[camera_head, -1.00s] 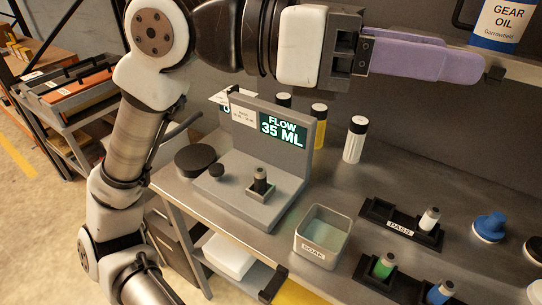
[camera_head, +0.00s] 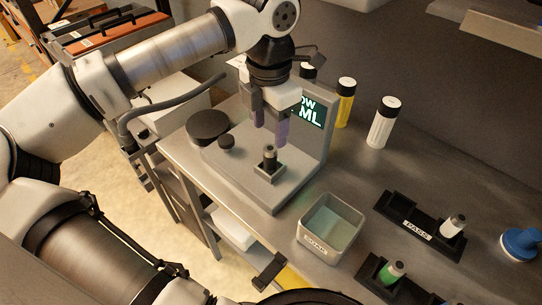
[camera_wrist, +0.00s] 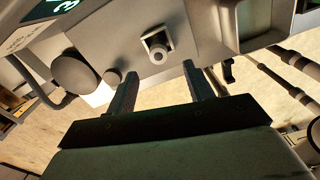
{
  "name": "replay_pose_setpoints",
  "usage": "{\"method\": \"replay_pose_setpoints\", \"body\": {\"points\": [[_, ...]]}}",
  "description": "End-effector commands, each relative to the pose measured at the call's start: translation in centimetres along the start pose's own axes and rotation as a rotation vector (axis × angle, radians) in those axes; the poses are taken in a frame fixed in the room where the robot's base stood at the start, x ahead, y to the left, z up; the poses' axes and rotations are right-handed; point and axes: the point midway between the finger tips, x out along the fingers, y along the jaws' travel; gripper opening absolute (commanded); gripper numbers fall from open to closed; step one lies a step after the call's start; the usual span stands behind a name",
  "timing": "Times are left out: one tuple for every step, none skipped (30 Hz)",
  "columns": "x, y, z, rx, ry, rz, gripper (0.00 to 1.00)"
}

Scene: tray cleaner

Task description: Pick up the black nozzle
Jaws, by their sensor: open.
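The black nozzle (camera_head: 269,157) stands upright in a small square holder (camera_head: 270,174) on the grey base of the flow tester (camera_head: 240,182). In the wrist view the nozzle (camera_wrist: 158,53) shows end-on in its holder, just beyond and between the fingertips. My gripper (camera_head: 270,138) points down above the nozzle, with its purple fingers apart and nothing between them. In the wrist view the two fingers (camera_wrist: 159,74) are spread wide. The gripper hides part of the tester's screen.
A soak bin (camera_head: 330,228) stands right of the tester. A PASS rack (camera_head: 405,232) holds a pale-topped nozzle; a nearer rack holds a green nozzle (camera_head: 392,271). Yellow (camera_head: 345,103) and white (camera_head: 383,124) bottles stand behind. A round black disc (camera_head: 208,127) is left of the holder.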

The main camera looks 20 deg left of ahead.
Motion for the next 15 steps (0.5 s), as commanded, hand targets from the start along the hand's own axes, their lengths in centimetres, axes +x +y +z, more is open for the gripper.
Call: {"method": "replay_pose_setpoints", "body": {"points": [[0.8, -0.1, 0.0, 0.002, 0.001, -0.002, 0.52], [1.3, -0.1, 0.0, 0.001, 0.001, -0.002, 0.52], [1.9, 0.0, 0.0, 0.001, 0.0, -0.002, 0.52], [2.2, 0.0, 0.0, 0.001, -0.001, -0.002, 0.52], [2.5, -0.1, 0.0, 0.001, -0.001, -0.002, 0.52], [2.8, -0.1, 0.0, 0.001, 0.0, -0.001, 0.52], [3.0, -0.1, 0.0, 0.001, -0.001, -0.001, 0.52], [3.1, 0.0, 0.0, 0.001, -0.001, 0.0, 0.52], [3.3, 0.0, 0.1, 0.001, -0.001, -0.001, 0.52], [3.5, 0.0, 0.1, 0.001, -0.002, -0.001, 0.52], [3.8, 0.0, 0.1, 0.001, -0.002, -0.003, 0.52], [4.3, 0.0, 0.1, 0.002, -0.001, -0.004, 0.52], [4.7, 0.0, 0.1, 0.003, -0.001, -0.004, 0.52], [5.1, 0.0, 0.1, 0.003, -0.001, -0.005, 0.52], [5.8, 0.1, 0.2, 0.003, -0.003, -0.005, 0.52]]}}
